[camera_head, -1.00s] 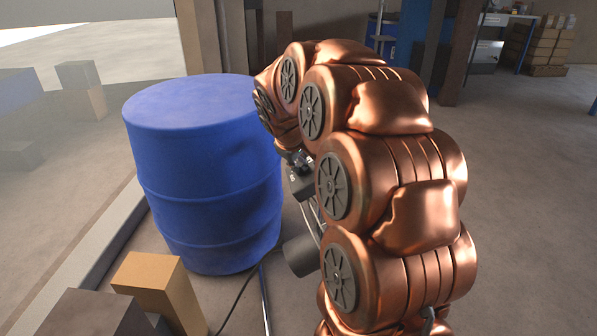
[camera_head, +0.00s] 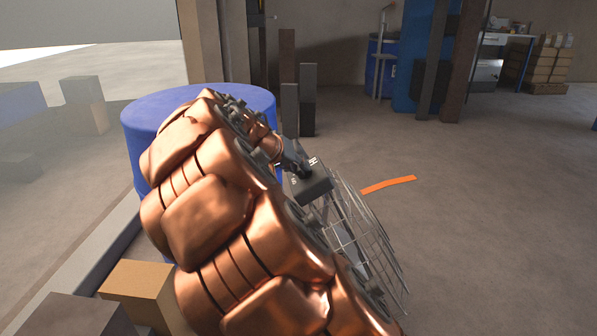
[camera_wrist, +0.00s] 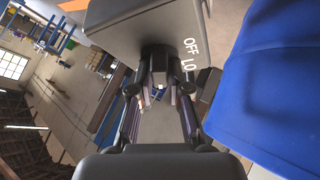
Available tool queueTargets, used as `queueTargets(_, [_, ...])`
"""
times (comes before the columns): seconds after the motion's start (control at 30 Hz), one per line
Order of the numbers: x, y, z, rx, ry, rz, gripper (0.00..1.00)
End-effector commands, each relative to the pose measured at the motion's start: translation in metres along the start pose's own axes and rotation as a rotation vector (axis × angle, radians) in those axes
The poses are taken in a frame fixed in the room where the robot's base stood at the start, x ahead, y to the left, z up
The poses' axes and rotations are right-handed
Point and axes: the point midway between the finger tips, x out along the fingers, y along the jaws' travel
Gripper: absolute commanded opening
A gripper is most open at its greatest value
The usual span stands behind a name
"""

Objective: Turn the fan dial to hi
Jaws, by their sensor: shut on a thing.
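The fan control box (camera_head: 312,187) is dark grey with white markings. In the wrist view the box (camera_wrist: 150,22) shows the words OFF and LO; no other word is readable there. The fan's wire guard (camera_head: 368,245) shows to the right of my arm, with much of the fan hidden behind the arm. My gripper (camera_wrist: 160,75) is at the box face, its fingers shut on the small black dial (camera_wrist: 159,55). The fingers cover most of the dial, so its pointer direction cannot be told.
A blue barrel (camera_head: 245,98) stands behind my arm at the left. A cardboard-coloured block (camera_head: 140,285) is at the lower left. An orange strip (camera_head: 390,185) lies on the floor, and the floor to the right is clear.

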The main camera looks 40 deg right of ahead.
Motion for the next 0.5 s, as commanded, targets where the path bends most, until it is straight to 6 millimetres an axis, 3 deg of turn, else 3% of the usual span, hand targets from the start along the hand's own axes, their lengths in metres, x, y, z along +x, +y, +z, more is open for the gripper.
queueTargets(0.5, [0.0009, -0.0004, 0.0008, 0.142, -0.004, 0.084, 0.0])
